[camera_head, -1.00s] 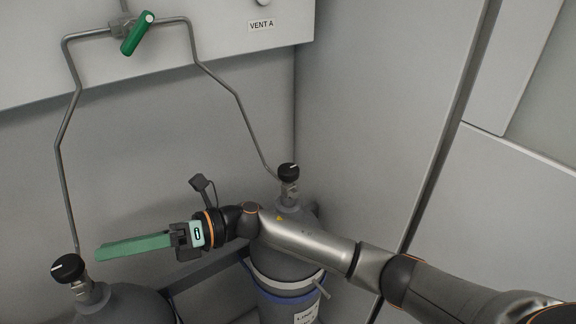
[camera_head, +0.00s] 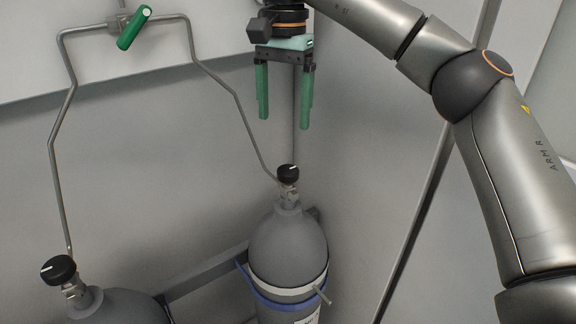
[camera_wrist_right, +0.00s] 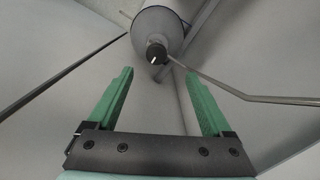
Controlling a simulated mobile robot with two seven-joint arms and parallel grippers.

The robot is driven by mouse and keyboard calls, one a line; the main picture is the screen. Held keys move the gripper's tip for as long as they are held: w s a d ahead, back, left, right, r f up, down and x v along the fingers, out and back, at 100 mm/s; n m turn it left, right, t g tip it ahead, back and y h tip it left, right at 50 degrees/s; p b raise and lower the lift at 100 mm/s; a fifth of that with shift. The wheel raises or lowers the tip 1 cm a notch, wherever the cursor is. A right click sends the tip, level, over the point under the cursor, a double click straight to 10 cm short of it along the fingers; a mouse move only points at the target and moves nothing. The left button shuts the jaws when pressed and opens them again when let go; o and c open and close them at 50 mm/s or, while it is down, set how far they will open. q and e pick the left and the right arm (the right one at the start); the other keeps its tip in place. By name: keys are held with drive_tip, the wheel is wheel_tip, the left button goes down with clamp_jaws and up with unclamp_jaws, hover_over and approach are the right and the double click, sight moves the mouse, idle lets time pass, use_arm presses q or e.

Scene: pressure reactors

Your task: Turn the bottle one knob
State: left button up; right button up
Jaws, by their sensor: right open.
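Two grey gas bottles stand by the wall, each with a black knob on top. The right bottle (camera_head: 290,250) has its knob (camera_head: 288,173) upright, with a white pointer mark. The left bottle (camera_head: 120,306) is cut by the lower edge and its knob (camera_head: 59,269) is clear to see. I cannot read which one is bottle one. My right gripper (camera_head: 285,122) is open and empty, green fingers pointing down, above the right bottle's knob and apart from it. In the right wrist view, this knob (camera_wrist_right: 157,54) shows ahead, between and beyond the fingertips. My left gripper is not in view.
Thin metal pipes (camera_head: 60,160) run from both knobs up to a green-handled valve (camera_head: 134,27) on the wall. A dark rail (camera_head: 205,270) and a blue strap (camera_head: 275,303) are at the bottles. The space between gripper and knob is clear.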

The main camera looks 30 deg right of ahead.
drive_tip(key=b, duration=0.3)
hover_over(288, 170)
wheel_tip(288, 170, down, 5)
drive_tip(key=shift+f, duration=0.2)
wheel_tip(288, 170, down, 5)
drive_tip(key=shift+f, duration=0.7)
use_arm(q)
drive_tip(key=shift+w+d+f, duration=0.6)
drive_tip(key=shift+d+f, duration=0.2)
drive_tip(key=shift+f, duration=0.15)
